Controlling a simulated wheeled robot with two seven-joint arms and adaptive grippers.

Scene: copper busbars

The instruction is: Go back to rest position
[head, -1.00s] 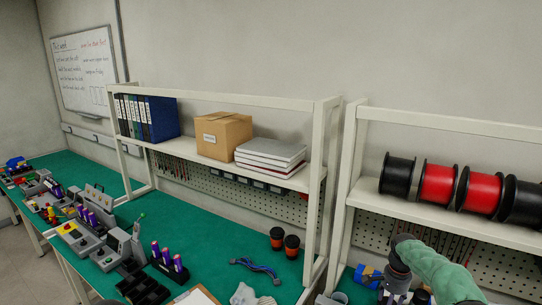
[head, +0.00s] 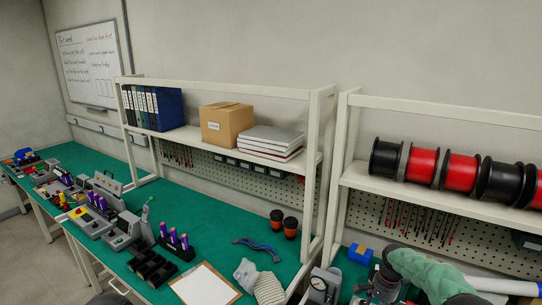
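My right arm, in a green sleeve (head: 435,273), comes in from the lower right of the head view. It ends in a dark wrist joint above the bench. Grey and dark parts below the joint seem to be my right gripper (head: 384,287), but its fingers cannot be made out among the items there. Whether it holds anything cannot be told. My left gripper is not in view.
A green bench (head: 205,225) runs along the wall. Shelves hold a cardboard box (head: 226,123) and cable spools (head: 460,172).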

